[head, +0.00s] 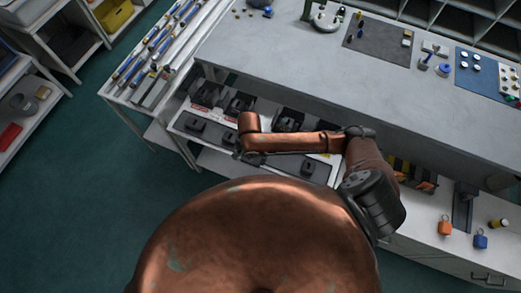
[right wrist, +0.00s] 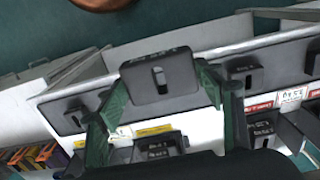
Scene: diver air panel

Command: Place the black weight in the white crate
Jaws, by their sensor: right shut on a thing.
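My right gripper (right wrist: 163,80) is shut on a black weight (right wrist: 160,76), a dark block with a slot in its face, held between the two green fingers. In the head view my right arm reaches left over the shelf below the bench, and its gripper is mostly hidden. Other black weights (head: 195,124) (right wrist: 75,116) lie along the pale shelf's front strip. More dark blocks (head: 240,104) (right wrist: 158,146) stand behind, near white, red and yellow labels.
The grey bench top (head: 300,75) above the shelf carries a dark mat (head: 378,42) and a blue mat (head: 485,75) with small parts. A rack of rods (head: 155,45) stands at left. Orange (head: 445,228) and blue (head: 481,239) padlocks sit at right. The green floor (head: 75,175) is clear.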

